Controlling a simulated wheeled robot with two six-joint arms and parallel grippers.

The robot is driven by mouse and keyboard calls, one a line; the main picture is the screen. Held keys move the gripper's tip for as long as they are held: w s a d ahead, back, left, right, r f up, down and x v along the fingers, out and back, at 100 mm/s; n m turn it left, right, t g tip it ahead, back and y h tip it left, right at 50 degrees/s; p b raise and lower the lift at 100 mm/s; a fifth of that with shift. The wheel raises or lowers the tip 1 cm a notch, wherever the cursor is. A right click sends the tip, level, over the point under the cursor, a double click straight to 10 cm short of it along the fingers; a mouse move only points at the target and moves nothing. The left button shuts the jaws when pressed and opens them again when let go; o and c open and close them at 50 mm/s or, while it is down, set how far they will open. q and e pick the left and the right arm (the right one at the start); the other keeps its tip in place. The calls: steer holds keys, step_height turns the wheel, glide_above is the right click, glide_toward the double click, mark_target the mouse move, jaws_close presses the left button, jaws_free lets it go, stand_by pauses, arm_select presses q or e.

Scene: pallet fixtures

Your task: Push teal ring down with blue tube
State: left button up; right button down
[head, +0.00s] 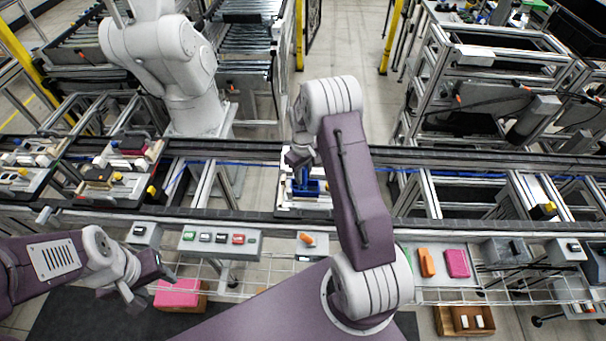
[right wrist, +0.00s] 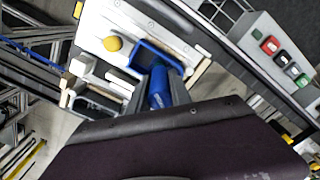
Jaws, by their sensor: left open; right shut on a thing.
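My right gripper (head: 300,160) is over the white pallet fixture (head: 292,204) on the conveyor. It is shut on the blue tube (right wrist: 158,90), which shows between the fingers in the right wrist view. The tube points toward a blue square-rimmed holder (right wrist: 178,62) on the fixture and overlaps it in the picture. I cannot tell whether they touch. I cannot make out the teal ring in either view; the gripper and tube cover part of the fixture. My left gripper (head: 134,299) is open and empty at lower left, away from the fixture.
A yellow knob (right wrist: 113,43) stands beside the blue holder. Other loaded pallets (head: 120,185) sit on the conveyor at left. A control panel with buttons (head: 220,240) runs along the conveyor's front edge.

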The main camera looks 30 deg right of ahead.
steer(key=shift+f+b, duration=0.45)
steer(key=shift+f, duration=0.25)
stand_by(0.7)
steer(key=shift+s+f+b, duration=0.1)
steer(key=shift+f+b, duration=0.25)
steer(key=shift+f, duration=0.5)
stand_by(2.8)
stand_by(0.4)
step_height(320, 180, up, 8)
steer(key=p, duration=0.6)
steer(key=shift+r, duration=0.1)
